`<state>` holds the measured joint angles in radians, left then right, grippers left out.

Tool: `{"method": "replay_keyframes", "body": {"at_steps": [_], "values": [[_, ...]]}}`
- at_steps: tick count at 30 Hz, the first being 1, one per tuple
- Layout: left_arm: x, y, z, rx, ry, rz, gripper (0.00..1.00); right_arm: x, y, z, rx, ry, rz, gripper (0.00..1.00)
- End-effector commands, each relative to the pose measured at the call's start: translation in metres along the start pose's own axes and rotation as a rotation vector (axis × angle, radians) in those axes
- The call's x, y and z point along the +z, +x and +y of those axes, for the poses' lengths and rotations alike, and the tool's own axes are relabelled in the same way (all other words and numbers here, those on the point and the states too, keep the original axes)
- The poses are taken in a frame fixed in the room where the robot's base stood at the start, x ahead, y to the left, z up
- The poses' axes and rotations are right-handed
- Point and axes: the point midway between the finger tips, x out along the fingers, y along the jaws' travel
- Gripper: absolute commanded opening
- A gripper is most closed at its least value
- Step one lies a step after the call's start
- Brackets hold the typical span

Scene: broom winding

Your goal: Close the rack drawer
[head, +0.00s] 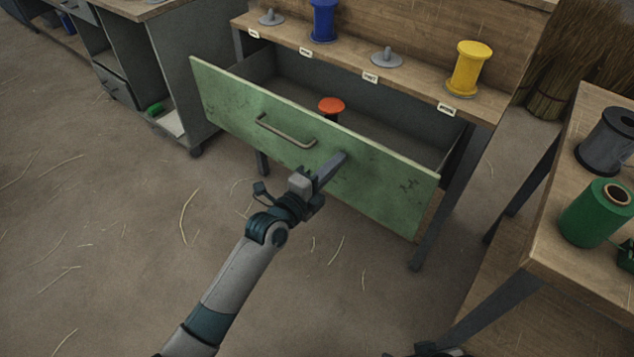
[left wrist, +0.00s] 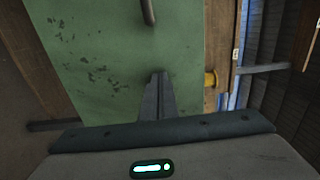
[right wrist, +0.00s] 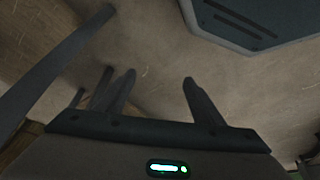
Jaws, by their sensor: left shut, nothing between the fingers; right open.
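The rack drawer (head: 225,110) has a green, worn front with a bar handle (head: 286,133), and it is pulled well out of the rack. A red-orange spool (head: 331,105) shows inside it. My left gripper (head: 342,158) is shut and empty, its fingertips at the drawer front, right of the handle. In the left wrist view the shut fingers (left wrist: 157,95) lie against or very close to the green front (left wrist: 110,70); contact is not certain. My right gripper (right wrist: 158,85) is open and empty above the floor in the right wrist view.
The rack's wooden top (head: 345,62) carries a blue spool (head: 323,20), a yellow spool (head: 468,68) and grey holders. At right a wooden table (head: 560,235) holds a green spool (head: 597,213) and a grey spool (head: 607,138). A grey cabinet (head: 165,60) stands left. The floor in front is clear except straw.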

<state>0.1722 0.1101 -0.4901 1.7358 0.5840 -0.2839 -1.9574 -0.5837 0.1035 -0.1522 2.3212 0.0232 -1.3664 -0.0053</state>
Motion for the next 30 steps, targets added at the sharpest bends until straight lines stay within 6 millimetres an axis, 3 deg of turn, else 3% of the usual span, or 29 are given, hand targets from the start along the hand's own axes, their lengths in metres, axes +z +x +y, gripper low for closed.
{"method": "replay_keyframes", "body": {"at_steps": [6, 12, 24, 30], "values": [[0.0, 0.062, 0.002, -0.003, 0.004, 0.001, 0.0, -0.009, 0.009, -0.016, -0.041, -0.006, 0.099, 0.62], [0.0, 0.108, 0.002, -0.002, 0.003, 0.0, 0.0, -0.026, 0.013, -0.033, -0.085, -0.005, 0.212, 0.62], [0.0, 0.16, 0.002, -0.001, 0.001, 0.0, 0.0, -0.049, 0.011, -0.059, -0.157, 0.007, 0.385, 0.62], [0.0, 0.182, 0.002, 0.0, 0.001, 0.0, 0.0, -0.089, -0.003, -0.07, -0.171, -0.007, 0.607, 0.62]]}}
